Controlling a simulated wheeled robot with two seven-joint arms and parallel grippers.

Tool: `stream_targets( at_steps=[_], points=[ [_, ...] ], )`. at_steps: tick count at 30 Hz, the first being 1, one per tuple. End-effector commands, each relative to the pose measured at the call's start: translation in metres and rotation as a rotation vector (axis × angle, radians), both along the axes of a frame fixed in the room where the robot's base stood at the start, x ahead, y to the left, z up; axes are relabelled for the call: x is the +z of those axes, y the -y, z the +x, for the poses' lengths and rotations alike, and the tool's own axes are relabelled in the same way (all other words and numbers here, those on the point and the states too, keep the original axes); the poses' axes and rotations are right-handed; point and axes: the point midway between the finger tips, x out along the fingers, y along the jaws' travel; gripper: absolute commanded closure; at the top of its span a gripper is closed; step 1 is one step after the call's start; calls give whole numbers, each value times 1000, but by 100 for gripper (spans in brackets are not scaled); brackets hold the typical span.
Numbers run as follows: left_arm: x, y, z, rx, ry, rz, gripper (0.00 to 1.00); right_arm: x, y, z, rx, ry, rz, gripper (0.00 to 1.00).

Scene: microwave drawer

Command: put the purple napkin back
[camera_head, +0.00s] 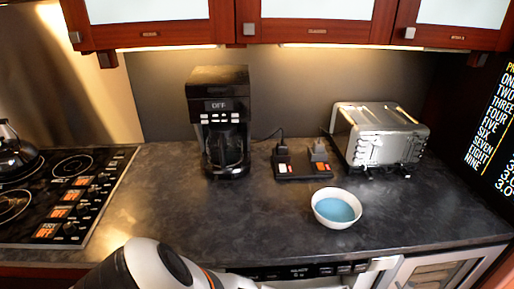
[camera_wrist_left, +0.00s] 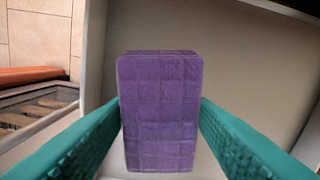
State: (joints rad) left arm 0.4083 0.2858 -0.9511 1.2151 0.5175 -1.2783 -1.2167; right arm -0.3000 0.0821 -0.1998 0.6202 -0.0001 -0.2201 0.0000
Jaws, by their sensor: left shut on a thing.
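The purple napkin (camera_wrist_left: 160,110) is a folded block with a grid pattern, seen in the left wrist view. My left gripper (camera_wrist_left: 160,125) has its teal fingers on either side of the napkin and is shut on it. Behind the napkin is the pale inside of a drawer (camera_wrist_left: 222,65), with a wall along its left side. I cannot tell whether the napkin touches the drawer bottom. In the head view my left arm reaches down past the counter's front edge, and its gripper is hidden there. My right gripper is in neither view.
On the dark counter (camera_head: 270,228) stand a coffee maker (camera_head: 219,125), a toaster (camera_head: 385,137), a small black device (camera_head: 301,164) and a white bowl (camera_head: 337,208) with blue contents. A stove (camera_head: 55,195) is at left. Tiled floor (camera_wrist_left: 38,35) shows beside the drawer.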

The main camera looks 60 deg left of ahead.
Motion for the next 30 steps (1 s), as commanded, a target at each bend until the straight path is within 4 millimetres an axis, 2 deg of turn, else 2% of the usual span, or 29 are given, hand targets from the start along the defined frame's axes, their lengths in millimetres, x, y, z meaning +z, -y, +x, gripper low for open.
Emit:
stream_targets(
  at_steps=[1, 6, 14, 21, 26, 30],
  points=[
    [15, -2, 10, 70, 8, 0, 72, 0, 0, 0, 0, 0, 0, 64],
    [70, -8, 29, 382, 8, 0, 72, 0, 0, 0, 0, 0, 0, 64],
    [157, -20, 36, 856, 9, -2, 72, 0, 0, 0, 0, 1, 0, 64],
    [231, -37, 19, 1257, 7, -2, 72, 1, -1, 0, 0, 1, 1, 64],
    [269, -54, -1, 1461, 6, -1, 72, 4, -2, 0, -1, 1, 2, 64],
    [299, -77, -25, 1598, 6, 2, 72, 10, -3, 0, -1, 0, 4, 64]
  ],
)
